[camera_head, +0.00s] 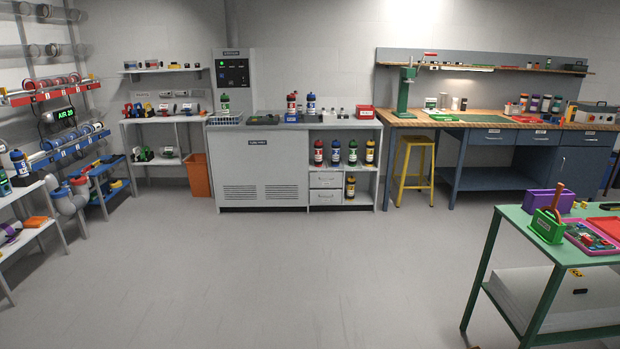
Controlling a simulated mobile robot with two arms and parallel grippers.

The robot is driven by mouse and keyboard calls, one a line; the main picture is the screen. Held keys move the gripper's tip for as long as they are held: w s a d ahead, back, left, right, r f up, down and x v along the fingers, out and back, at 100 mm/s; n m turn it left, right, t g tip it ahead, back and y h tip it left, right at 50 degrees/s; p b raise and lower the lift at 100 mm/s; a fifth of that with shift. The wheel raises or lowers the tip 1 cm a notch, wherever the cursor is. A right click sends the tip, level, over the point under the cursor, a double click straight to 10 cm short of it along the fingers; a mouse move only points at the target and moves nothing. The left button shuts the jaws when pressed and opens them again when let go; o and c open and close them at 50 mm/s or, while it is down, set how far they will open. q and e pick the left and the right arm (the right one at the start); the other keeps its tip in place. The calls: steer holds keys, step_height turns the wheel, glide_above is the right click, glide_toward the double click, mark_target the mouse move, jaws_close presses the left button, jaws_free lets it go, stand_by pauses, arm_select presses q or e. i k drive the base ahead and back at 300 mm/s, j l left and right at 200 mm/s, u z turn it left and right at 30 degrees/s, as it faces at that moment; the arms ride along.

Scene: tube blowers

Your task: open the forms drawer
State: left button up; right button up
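Two small grey drawers sit one above the other in the counter unit, an upper drawer (326,180) and a lower drawer (326,197). Both look shut. The blue workbench has a wide left drawer (491,137), a middle drawer (540,138) and a right drawer front (590,139), which also look shut. Their labels are too small to read, so I cannot tell which is the forms drawer. Neither of my grippers is in view.
The grey floor (270,270) is clear in the middle. A green table (513,219) stands at the front right. A yellow stool (415,150) stands before the workbench. An orange bin (197,174) is left of the counter, and shelves (24,238) line the left wall.

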mark_target(325, 175)
steer(key=i, duration=4.95)
steer(key=i+u, duration=0.2)
steer(key=i, duration=0.35)
steer(key=i+l+u, duration=0.2)
steer(key=i, duration=0.35)
